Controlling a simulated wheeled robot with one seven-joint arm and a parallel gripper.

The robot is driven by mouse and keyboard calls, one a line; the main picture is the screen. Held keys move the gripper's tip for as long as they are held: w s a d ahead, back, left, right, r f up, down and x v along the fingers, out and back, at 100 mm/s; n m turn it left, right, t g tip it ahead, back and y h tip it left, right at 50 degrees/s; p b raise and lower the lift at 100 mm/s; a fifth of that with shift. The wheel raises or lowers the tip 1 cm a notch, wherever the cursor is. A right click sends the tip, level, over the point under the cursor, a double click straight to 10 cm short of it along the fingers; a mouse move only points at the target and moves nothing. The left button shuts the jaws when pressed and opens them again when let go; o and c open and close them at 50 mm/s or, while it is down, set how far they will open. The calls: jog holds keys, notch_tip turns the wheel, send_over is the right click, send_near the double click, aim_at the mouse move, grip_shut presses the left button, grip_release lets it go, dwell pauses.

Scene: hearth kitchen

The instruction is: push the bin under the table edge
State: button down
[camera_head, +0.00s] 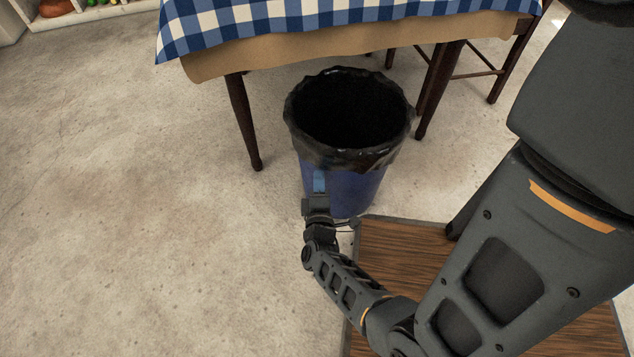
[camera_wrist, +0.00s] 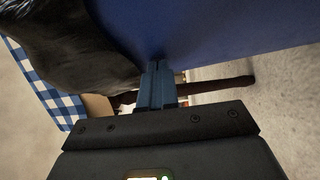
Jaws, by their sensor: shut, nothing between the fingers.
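A blue bin (camera_head: 352,190) with a black liner folded over its rim stands upright on the floor in front of the table (camera_head: 300,40). Its far rim reaches close to the table's front edge in the head view. My gripper (camera_head: 319,181) is at the near left side of the bin, with its fingers against or very near the blue wall; I cannot tell whether they touch. In the wrist view the shut fingers (camera_wrist: 157,82) point at the blue bin wall (camera_wrist: 220,25), with the black liner (camera_wrist: 65,45) to the left. The bin's far side is hidden.
The table has a blue and white checked cloth (camera_head: 260,18) and dark legs (camera_head: 243,125) on both sides of the bin. A dark chair (camera_head: 497,80) stands at the right. A wooden board or mat (camera_head: 400,250) lies in front. The floor at left is clear.

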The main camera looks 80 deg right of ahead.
aim_at(337, 175)
jog(key=s+d, duration=0.2)
jog(key=d, duration=0.1)
jog(key=s+d+p, duration=0.1)
jog(key=s+d, duration=0.1)
jog(key=shift+d, duration=0.25)
